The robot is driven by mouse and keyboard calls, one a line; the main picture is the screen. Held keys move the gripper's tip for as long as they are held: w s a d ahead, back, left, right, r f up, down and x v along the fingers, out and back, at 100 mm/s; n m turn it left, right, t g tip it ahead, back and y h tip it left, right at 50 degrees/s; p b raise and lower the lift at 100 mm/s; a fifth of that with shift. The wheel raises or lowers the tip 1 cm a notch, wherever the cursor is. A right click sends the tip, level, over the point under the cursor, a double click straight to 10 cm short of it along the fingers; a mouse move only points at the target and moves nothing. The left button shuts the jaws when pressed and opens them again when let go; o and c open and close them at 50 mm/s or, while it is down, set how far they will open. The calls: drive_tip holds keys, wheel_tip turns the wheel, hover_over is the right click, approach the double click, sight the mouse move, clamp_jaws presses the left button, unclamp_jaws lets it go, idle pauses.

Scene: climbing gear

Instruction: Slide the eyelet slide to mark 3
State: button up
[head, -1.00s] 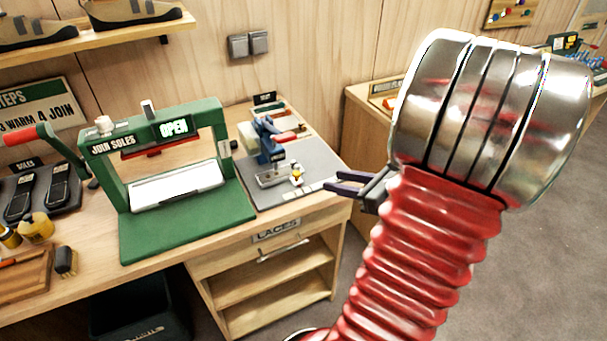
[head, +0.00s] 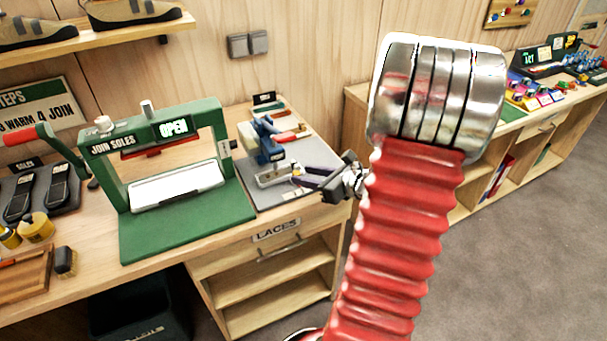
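The blue eyelet press (head: 268,142) with a red-handled lever stands on a grey mat at the right end of the workbench. A small pale metal carriage (head: 272,177) shows at its foot. A yellow knob seen there earlier is now mostly hidden behind my fingers, and I cannot read the marks. My gripper (head: 298,174), with dark purple fingers, reaches in from the right over the mat, at the knob's place. Its fingers look parted; whether they touch the knob I cannot tell.
A green sole press (head: 160,170) reading OPEN stands left of the mat. The bench front has a LACES drawer (head: 278,240). A second bench (head: 460,205) with coloured items runs along the right wall. Open floor lies between.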

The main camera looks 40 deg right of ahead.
drive_tip(key=shift+x, duration=1.1)
drive_tip(key=shift+c, duration=0.4)
clamp_jaws()
